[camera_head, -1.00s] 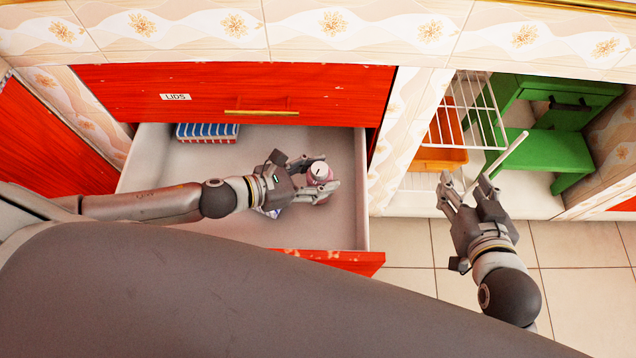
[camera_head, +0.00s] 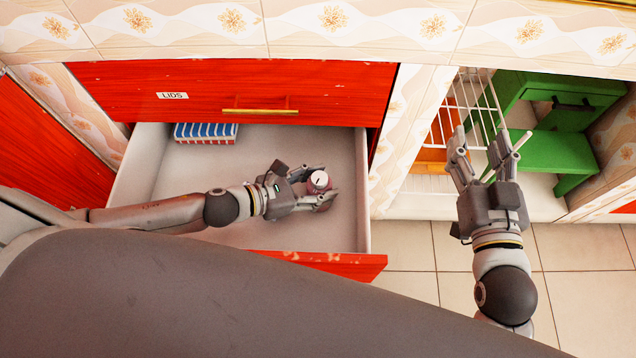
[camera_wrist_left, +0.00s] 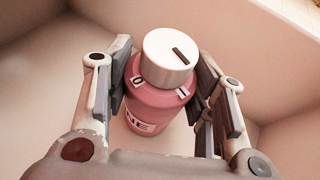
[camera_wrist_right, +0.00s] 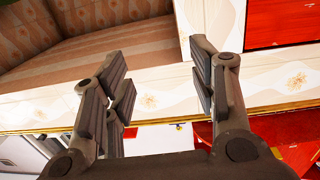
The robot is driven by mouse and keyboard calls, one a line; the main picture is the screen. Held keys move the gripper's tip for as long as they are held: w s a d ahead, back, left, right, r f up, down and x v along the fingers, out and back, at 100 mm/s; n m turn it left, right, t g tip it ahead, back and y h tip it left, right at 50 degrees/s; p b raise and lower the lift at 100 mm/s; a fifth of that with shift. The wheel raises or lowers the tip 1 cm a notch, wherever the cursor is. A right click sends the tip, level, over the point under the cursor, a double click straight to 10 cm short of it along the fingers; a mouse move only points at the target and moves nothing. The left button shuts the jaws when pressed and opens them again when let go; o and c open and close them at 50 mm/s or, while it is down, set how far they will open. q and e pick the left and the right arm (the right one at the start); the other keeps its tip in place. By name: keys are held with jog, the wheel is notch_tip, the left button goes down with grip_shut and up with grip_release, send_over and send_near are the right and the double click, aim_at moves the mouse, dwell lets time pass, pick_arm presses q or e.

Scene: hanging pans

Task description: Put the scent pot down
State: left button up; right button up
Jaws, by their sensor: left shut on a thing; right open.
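The scent pot (camera_head: 319,181) is a pink bottle with a white cap that has a dark slot on top. In the left wrist view the pot (camera_wrist_left: 158,105) stands between the two fingers, with part of a label showing. My left gripper (camera_head: 329,183) is shut on it, inside the open drawer (camera_head: 225,165). I cannot tell whether the pot's base touches the drawer floor. My right gripper (camera_head: 479,145) is open and empty, in front of the open compartment on the right. In the right wrist view its fingers (camera_wrist_right: 160,75) are apart with nothing between them.
A blue-and-white striped box (camera_head: 206,133) lies at the drawer's back left. The drawer floor between it and the pot is clear. A closed red drawer marked LIDS (camera_head: 172,96) is above. The right compartment holds a white wire rack (camera_head: 489,105) and a green stool-like piece (camera_head: 553,150).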

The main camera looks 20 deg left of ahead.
pick_arm(q)
jog(key=shift+f, duration=0.1)
pick_arm(e)
jog(key=shift+r, duration=0.15)
pick_arm(q)
jog(key=o, duration=1.1)
pick_arm(e)
jog(key=shift+a+r, duration=0.1)
jog(key=shift+r, duration=0.1)
jog(key=shift+f, duration=0.1)
pick_arm(q)
jog(key=shift+p+v, duration=1.05)
jog(key=shift+v, duration=5)
pick_arm(e)
jog(key=s+d+f+g+h, duration=0.1)
jog(key=s+d+f+g, duration=0.1)
jog(key=f+g, duration=0.3)
jog(key=shift+s+d+f+h, duration=0.15)
jog(key=shift+s+f+h, duration=0.45)
jog(key=shift+f, duration=1.3)
pick_arm(q)
jog(key=shift+w, duration=0.1)
pick_arm(e)
jog(key=shift+s, duration=0.15)
